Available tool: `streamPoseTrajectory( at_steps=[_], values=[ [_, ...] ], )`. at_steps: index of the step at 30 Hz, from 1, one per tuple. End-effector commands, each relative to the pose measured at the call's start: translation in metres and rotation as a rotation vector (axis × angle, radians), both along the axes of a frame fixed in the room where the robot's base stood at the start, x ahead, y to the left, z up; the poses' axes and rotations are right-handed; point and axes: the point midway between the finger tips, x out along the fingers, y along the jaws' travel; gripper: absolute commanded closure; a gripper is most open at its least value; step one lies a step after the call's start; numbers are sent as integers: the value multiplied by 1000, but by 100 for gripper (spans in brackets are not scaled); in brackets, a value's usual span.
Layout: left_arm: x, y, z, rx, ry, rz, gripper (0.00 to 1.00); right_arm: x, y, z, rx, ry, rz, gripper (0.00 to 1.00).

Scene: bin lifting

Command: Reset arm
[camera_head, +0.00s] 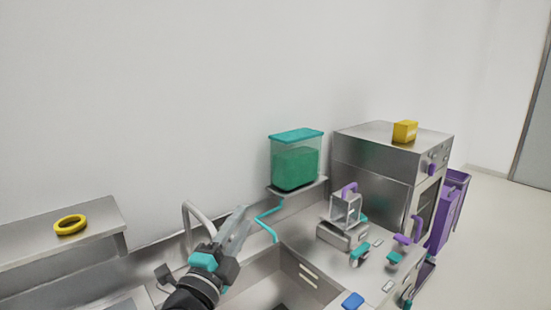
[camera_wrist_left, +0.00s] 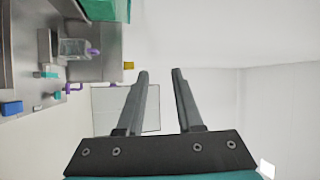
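My left gripper (camera_head: 238,228) is raised above the sink area in the head view, its fingers pointing up and to the right. In the left wrist view its two fingers (camera_wrist_left: 160,75) stand apart with nothing between them, so it is open and empty. It touches none of the things around it. My right gripper shows in neither view.
A teal-lidded green container (camera_head: 296,162) stands on a wall shelf behind the gripper. A steel oven (camera_head: 375,165) with a yellow box (camera_head: 404,131) on top is at right. A yellow ring (camera_head: 70,225) lies on the left shelf. A sink (camera_head: 262,285) is below.

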Motion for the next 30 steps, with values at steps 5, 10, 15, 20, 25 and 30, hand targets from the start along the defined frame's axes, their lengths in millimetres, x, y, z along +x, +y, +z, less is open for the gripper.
streamPoseTrajectory(
  at_steps=[5, 10, 15, 20, 25, 30],
  values=[
    [-31, 47, -71, -320, 355, 211, 64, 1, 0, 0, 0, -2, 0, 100],
    [-91, 80, -148, -575, 711, 418, 64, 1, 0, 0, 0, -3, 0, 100],
    [-168, 94, -207, -757, 1035, 605, 64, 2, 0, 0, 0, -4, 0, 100],
    [-232, 96, -236, -855, 1258, 736, 64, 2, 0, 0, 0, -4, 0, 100],
    [-292, 93, -251, -919, 1454, 851, 64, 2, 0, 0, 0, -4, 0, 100],
    [-310, 91, -289, -931, 1535, 900, 64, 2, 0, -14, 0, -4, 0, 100]
  ],
)
